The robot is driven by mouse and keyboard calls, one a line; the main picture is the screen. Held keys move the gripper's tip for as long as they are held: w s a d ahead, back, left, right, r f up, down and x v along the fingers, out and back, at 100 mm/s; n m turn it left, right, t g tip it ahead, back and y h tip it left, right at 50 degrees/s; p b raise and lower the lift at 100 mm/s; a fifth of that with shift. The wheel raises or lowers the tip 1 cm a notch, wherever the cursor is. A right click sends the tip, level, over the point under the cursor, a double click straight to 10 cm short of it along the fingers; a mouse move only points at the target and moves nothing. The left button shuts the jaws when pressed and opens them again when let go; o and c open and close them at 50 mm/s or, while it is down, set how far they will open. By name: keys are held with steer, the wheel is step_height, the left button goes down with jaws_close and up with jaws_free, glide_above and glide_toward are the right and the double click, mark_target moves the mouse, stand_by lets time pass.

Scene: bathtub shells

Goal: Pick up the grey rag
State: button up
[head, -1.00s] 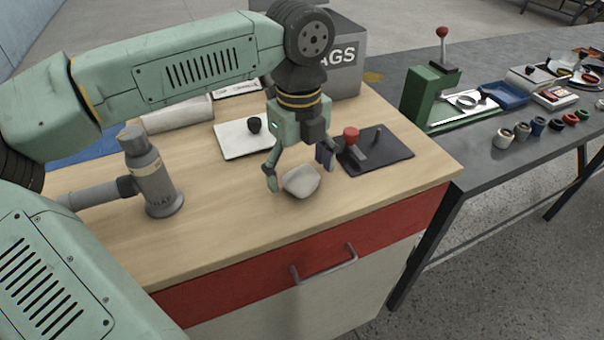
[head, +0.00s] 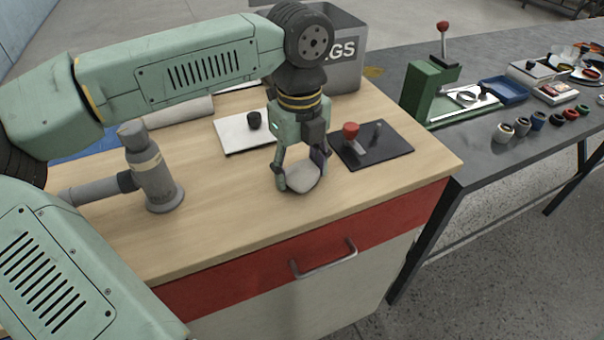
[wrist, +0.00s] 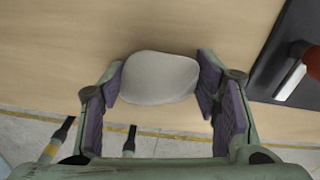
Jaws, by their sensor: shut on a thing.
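The grey rag (head: 303,177) is a pale, rounded lump on the wooden worktop (head: 235,215), near its front edge. My gripper (head: 300,183) points down and is shut on the rag, with one finger on each side of it. In the wrist view the rag (wrist: 159,78) sits between the two purple-padded fingertips of my gripper (wrist: 160,88). I cannot see a clear gap between the rag and the worktop.
A black plate with a red knob (head: 350,131) lies just right of my gripper. A white plate with a black knob (head: 254,121) is behind it. A grey pipe-like dispenser (head: 155,178) stands to the left. A grey bin (head: 345,60) stands at the back. The front left worktop is clear.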

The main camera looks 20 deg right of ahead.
mark_target(298, 166)
steer(key=shift+c, duration=0.7)
steer(key=shift+r, duration=0.1)
steer(key=shift+r+b, duration=0.4)
steer(key=shift+r, duration=0.15)
step_height(298, 166, up, 2)
steer(key=shift+w+a+r+b, duration=0.1)
steer(key=shift+a+b, duration=0.05)
steer(key=shift+b, duration=0.35)
steer(key=w+a+b, duration=0.1)
steer(key=w+a, duration=0.2)
steer(key=a, duration=0.1)
steer(key=w+a+r+b, duration=0.1)
steer(key=w+a, duration=0.2)
steer(key=a, duration=0.1)
steer(key=w+a+b, duration=0.1)
steer(key=w+a, duration=0.1)
steer(key=a, duration=0.3)
steer(key=shift+w+r, duration=0.25)
steer(key=shift+w, duration=0.15)
steer(key=o, duration=0.6)
steer(key=c, duration=0.5)
